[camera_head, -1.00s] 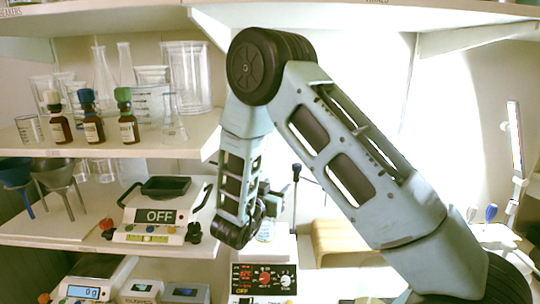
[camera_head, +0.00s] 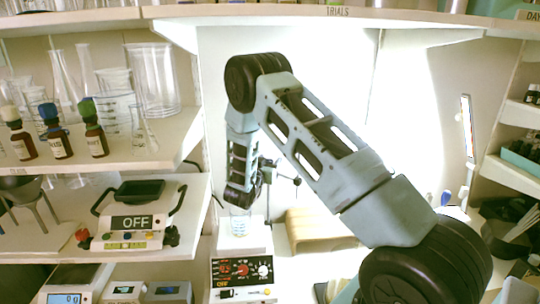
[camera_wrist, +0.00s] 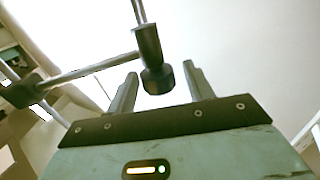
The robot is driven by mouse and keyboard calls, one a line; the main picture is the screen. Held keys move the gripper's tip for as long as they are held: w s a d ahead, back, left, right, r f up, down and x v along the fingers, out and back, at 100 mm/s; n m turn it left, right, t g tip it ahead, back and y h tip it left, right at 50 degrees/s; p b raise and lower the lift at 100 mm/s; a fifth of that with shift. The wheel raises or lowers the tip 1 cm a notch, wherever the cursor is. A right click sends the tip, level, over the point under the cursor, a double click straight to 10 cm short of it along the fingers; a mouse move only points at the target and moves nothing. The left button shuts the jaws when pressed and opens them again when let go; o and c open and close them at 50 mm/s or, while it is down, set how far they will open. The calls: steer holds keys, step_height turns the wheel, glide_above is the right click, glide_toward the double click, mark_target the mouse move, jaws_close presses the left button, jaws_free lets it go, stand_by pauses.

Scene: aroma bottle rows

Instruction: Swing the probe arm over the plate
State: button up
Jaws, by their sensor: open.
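The hot plate (camera_head: 258,240) is a white box with a black front panel of red and white knobs, below and behind my arm. A clear beaker (camera_head: 239,222) stands on it. A thin dark probe arm (camera_head: 284,176) with a black knob shows just right of my wrist. In the wrist view, a metal rod with a black cylindrical end (camera_wrist: 155,68) lies between the finger tips, with a dark clamp at left. My gripper (camera_wrist: 160,72) is open, its fingers on either side of that black end; contact is unclear. The head view hides the fingers behind my wrist.
A shelf at left holds glassware and several brown bottles (camera_head: 58,140). A wooden block (camera_head: 318,230) is right of the hot plate. Another shelf (camera_head: 510,172) stands at far right.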

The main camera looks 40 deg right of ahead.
steer(key=shift+x, duration=0.85)
jaws_close()
